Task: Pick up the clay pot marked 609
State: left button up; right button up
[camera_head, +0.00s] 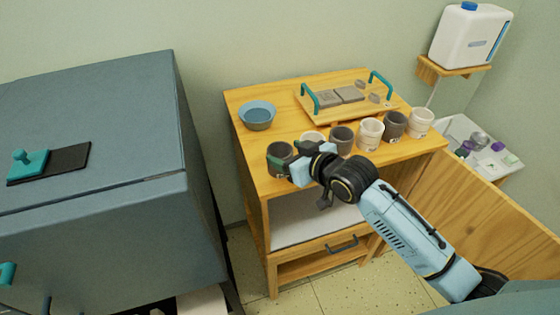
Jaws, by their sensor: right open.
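Several small clay pots stand in a row along the front of the wooden cabinet top (290,100). From left they are a dark grey pot (279,150), a pale pot (312,136) partly hidden behind my gripper, a grey pot (343,137), a white pot (370,133), a dark grey pot (393,124) and a white pot (420,121). Some carry small labels, too small to read, so I cannot tell which is 609. My right gripper (295,160) is open at the leftmost dark pot, overlapping its right side; contact is unclear. My left gripper is not in view.
A blue bowl (257,115) and a wooden tray (325,118) with teal handles and grey slabs stand behind the pots. A large grey-blue cabinet (90,115) is at left. A white jug (470,37) sits on a wall shelf.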

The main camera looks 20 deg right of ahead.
aim_at(273, 149)
jog(key=shift+f+x, duration=0.15)
jog(key=shift+x, duration=1.15)
jog(key=shift+f+x, duration=0.1)
jog(key=shift+x, duration=1.2)
jog(key=shift+s+a, duration=0.1)
jog(key=shift+s, duration=0.05)
jog(key=shift+c, duration=0.3)
jog(key=c, duration=0.8)
jog(key=shift+r, duration=0.1)
